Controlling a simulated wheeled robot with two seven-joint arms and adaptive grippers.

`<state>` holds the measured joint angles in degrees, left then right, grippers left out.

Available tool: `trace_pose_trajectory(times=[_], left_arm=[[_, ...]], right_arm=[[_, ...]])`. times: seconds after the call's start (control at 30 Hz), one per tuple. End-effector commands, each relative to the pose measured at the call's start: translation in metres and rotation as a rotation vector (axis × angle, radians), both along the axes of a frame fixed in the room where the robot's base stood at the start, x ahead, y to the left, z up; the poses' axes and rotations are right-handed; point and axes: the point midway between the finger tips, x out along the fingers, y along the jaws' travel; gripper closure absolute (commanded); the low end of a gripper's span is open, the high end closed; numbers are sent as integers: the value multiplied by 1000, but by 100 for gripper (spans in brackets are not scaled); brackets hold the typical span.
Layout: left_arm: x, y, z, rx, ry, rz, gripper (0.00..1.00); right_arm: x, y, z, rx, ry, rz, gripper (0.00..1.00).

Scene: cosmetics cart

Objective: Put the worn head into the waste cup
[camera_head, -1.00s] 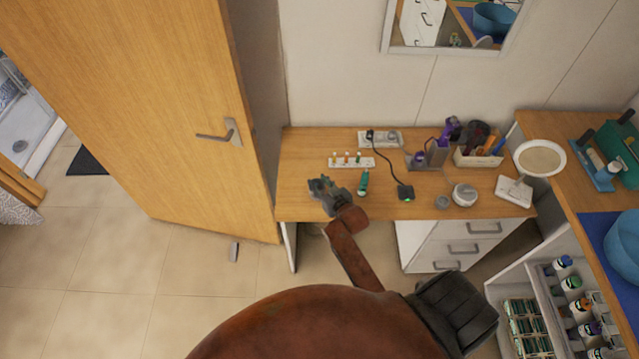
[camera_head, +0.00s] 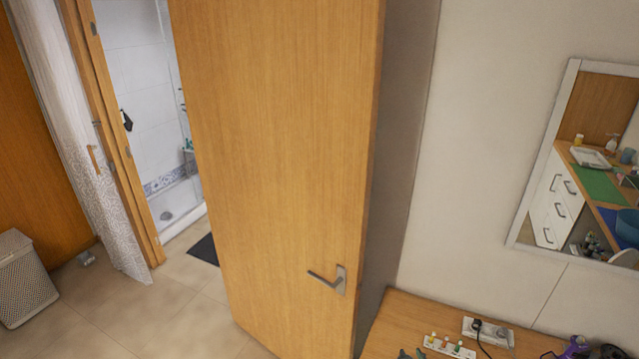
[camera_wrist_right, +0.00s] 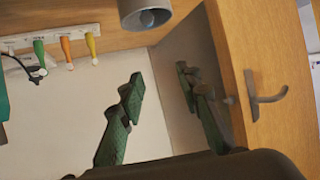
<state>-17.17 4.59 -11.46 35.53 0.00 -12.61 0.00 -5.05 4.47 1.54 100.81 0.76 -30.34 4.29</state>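A white rack (camera_head: 450,347) with several small coloured heads stands on the desk at the bottom of the head view. In the right wrist view the green (camera_wrist_right: 39,52), orange (camera_wrist_right: 66,50) and yellow (camera_wrist_right: 91,45) heads show on it; I cannot tell which is worn. A grey cylinder (camera_wrist_right: 145,14) is cut off by the top edge there; I cannot tell whether it is the waste cup. My right gripper (camera_wrist_right: 162,88) is open, its fingers apart with nothing visible between them. Only its tip (camera_head: 410,354) shows in the head view, left of the rack. My left gripper is out of view.
A wooden door (camera_head: 285,170) with a metal handle (camera_head: 329,279) stands left of the desk (camera_head: 400,315). The handle (camera_wrist_right: 266,98) is also at the right of the wrist view. A socket strip (camera_head: 488,331) with a plugged cable is at the wall. A mirror (camera_head: 590,165) hangs above.

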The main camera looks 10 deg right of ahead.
Motion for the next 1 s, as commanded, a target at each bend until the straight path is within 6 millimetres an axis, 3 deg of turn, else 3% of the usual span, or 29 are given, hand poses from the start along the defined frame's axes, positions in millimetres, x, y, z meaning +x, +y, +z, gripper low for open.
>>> trace_pose_trajectory(times=[0.07,0.2,0.3,0.4,0.7,0.93,1.0], left_arm=[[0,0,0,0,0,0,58],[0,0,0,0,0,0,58],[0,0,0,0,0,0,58],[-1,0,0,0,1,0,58],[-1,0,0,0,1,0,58],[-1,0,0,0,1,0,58],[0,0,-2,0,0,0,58]], right_arm=[[-28,0,-8,-9,73,1,69],[-110,5,-24,-30,284,9,69],[-166,10,-27,-39,422,16,69],[-208,13,-27,-45,521,21,69],[-296,21,-16,-49,718,32,69],[-343,26,-6,-50,820,40,69],[-341,26,-19,-48,831,43,69]])
